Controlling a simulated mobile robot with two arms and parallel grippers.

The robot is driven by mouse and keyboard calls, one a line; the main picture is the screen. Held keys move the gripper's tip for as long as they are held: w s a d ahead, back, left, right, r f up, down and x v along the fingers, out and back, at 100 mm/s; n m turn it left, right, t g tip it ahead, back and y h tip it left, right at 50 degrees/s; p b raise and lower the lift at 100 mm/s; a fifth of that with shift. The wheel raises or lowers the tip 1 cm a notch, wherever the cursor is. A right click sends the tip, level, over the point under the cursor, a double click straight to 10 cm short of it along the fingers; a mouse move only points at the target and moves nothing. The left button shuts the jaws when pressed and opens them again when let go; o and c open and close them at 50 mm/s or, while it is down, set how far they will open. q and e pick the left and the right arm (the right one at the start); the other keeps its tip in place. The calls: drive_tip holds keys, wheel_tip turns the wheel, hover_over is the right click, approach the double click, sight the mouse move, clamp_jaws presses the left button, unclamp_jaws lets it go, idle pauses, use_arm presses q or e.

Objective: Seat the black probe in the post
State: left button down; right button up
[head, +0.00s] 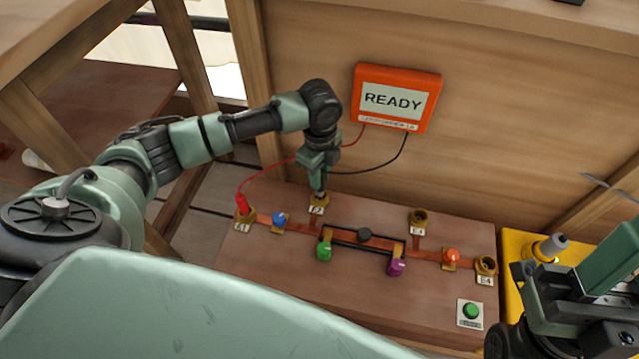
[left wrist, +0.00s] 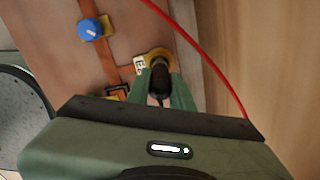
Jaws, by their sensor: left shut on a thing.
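My left gripper (head: 319,180) is shut on the black probe (left wrist: 160,76), pointing down at the brass post (head: 319,203) labelled E2 at the back of the wooden board. In the left wrist view the probe's tip end is at the post's brass collar (left wrist: 158,54); how deep it sits I cannot tell. The black lead (head: 385,167) runs from the probe to the orange meter (head: 396,98), which reads READY. The red probe (head: 242,204) stands in post E1. Part of my right arm is at the lower right; its fingertips are not clearly visible.
The wooden board (head: 270,300) carries blue (head: 279,219), green (head: 324,250), purple (head: 396,267) and orange (head: 452,256) knobs. Posts E3 (head: 419,218) and E4 (head: 486,265) are empty. A green button (head: 471,311) is at front right. The red lead (head: 275,171) arcs near my left gripper.

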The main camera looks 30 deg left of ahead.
use_arm(q)
wheel_tip(320, 180, down, 3)
drive_tip(key=shift+f+b, duration=0.2)
drive_tip(key=shift+b, duration=0.5)
drive_tip(key=shift+r, duration=0.1)
drive_tip(key=c, duration=1.2)
unclamp_jaws()
drive_tip(key=shift+c, duration=0.2)
